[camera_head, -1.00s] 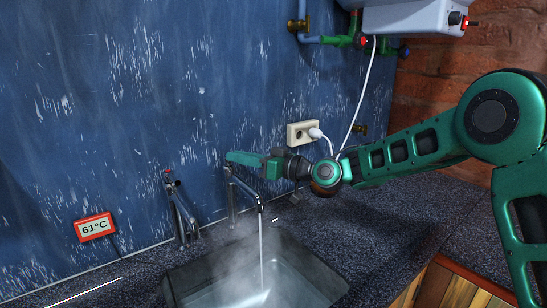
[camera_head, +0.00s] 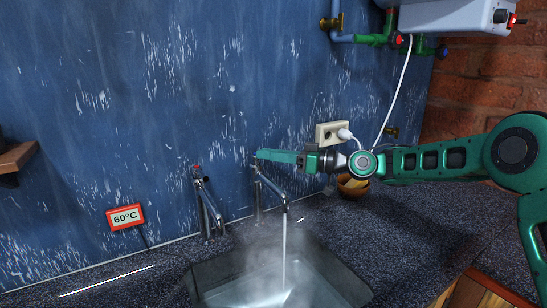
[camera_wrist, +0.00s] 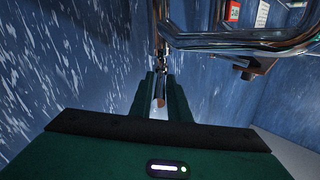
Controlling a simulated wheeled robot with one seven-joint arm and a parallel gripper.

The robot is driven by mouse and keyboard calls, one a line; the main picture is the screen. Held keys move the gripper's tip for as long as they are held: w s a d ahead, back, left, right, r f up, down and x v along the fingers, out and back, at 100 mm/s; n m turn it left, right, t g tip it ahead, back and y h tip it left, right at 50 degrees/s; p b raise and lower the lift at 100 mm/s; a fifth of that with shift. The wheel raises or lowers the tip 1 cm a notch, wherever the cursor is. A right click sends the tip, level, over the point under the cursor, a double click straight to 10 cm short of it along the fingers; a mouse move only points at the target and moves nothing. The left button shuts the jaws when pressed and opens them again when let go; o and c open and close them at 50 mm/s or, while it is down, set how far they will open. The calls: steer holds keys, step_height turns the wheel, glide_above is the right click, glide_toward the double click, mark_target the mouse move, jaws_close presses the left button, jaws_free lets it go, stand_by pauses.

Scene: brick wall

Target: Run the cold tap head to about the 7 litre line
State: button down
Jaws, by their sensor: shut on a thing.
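Two chrome taps stand behind the sink (camera_head: 205,278). The left tap (camera_head: 208,210) has a red mark on its head. The right tap (camera_head: 272,186) runs a thin stream of water (camera_head: 284,250) into the sink, where steam rises from pooled water. My gripper (camera_head: 262,156) is shut on the head of this right tap. In the wrist view my gripper (camera_wrist: 160,92) closes around the tap head (camera_wrist: 160,75), and the fingers hide much of it. A red-framed display (camera_head: 126,217) reads 60°C. I cannot make out litre lines in the sink.
A white heater box (camera_head: 455,16) with pipes and valves hangs at upper right. A socket (camera_head: 332,133) with a white plug and a brown bowl (camera_head: 353,186) are near my arm. A wooden shelf (camera_head: 15,158) is at far left.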

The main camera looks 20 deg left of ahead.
steer(key=c, duration=1.8)
jaws_free()
steer(key=shift+a+f, duration=0.15)
steer(key=d, duration=1.1)
steer(key=shift+w, duration=0.4)
